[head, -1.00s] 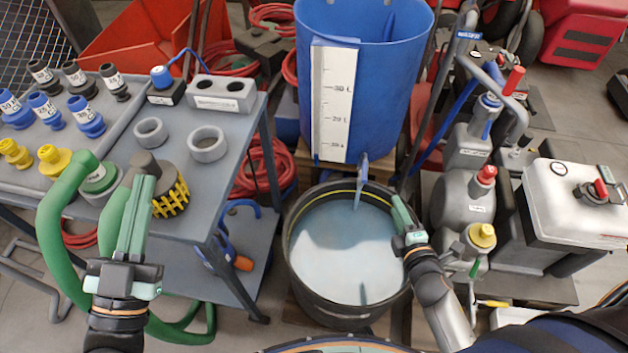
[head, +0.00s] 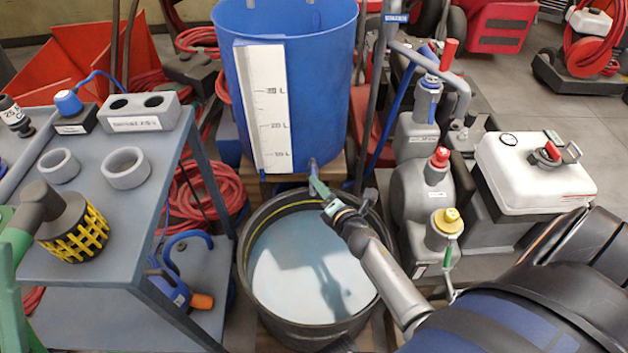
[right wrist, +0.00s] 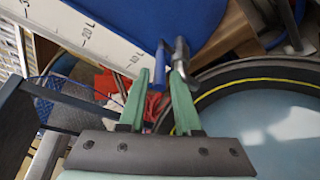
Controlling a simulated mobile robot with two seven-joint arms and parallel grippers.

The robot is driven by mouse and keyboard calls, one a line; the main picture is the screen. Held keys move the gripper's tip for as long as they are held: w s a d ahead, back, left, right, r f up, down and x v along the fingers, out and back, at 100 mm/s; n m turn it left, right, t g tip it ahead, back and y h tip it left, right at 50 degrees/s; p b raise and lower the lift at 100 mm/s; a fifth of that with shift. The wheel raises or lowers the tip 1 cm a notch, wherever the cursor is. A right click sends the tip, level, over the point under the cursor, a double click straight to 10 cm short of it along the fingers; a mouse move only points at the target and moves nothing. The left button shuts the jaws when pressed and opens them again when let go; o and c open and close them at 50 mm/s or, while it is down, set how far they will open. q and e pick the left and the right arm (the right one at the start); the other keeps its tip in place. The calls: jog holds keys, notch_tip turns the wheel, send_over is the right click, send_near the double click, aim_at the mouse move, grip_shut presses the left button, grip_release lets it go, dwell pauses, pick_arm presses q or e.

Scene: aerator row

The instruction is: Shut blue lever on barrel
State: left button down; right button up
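The blue barrel (head: 330,90) stands at the back with a white litre scale on its side. Its outlet, with the small blue lever (head: 313,167), is at the barrel's lower front, above a black tub (head: 245,290). My right gripper (head: 318,188) is at this outlet. In the right wrist view the green fingers (right wrist: 160,92) are apart. The blue lever (right wrist: 159,68) lies in the gap between them, nearer the left finger, beside the grey outlet spout (right wrist: 181,55). Contact with either finger cannot be made out. I cannot make out my left gripper.
A grey table (head: 100,180) at left holds a yellow-caged strainer (head: 75,235) on a green hose and two grey rings. Grey pumps with red and yellow caps (head: 440,157) and a white tank (head: 530,170) stand close at right. The tub holds pale liquid.

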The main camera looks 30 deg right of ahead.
aim_at(314, 173)
jog(key=shift+b+x, duration=0.35)
jog(key=shift+x, duration=1.55)
grip_shut()
